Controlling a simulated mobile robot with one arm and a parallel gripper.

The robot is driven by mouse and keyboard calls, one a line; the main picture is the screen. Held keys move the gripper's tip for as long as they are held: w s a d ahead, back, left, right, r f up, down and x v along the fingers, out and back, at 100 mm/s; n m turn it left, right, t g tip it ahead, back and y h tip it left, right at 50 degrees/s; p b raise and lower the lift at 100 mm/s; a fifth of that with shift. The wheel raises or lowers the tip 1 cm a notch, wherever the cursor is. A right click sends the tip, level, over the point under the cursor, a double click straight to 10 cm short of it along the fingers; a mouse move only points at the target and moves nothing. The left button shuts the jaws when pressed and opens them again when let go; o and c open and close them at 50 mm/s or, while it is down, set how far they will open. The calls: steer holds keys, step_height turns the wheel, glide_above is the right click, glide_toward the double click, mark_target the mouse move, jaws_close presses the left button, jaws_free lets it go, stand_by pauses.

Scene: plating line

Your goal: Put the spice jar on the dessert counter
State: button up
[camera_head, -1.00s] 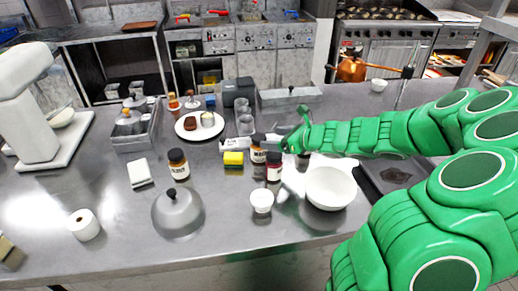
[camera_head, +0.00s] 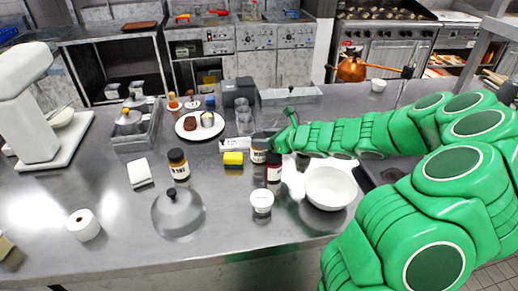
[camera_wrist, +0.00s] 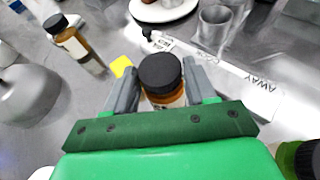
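A spice jar with a black lid and amber contents stands upright on the steel counter (camera_head: 110,215); the jar (camera_head: 258,156) shows near the middle of the head view. In the wrist view, the jar's lid (camera_wrist: 160,72) is between the two grey fingers of my gripper (camera_wrist: 161,80). The fingers are apart, one on each side of the jar, and no firm contact is visible. In the head view, my gripper (camera_head: 270,143) is at the jar, partly hiding it. I cannot tell which surface is the dessert counter.
A dark red jar (camera_head: 274,168) stands close in front, with a white cup (camera_head: 262,200) and white bowl (camera_head: 330,187) nearby. A yellow sponge (camera_head: 233,158) is just left. Another amber jar (camera_head: 178,165) and a grey dome lid (camera_head: 178,210) stand farther left.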

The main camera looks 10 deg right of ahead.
jaws_close()
step_height(320, 180, up, 10)
stand_by(0.8)
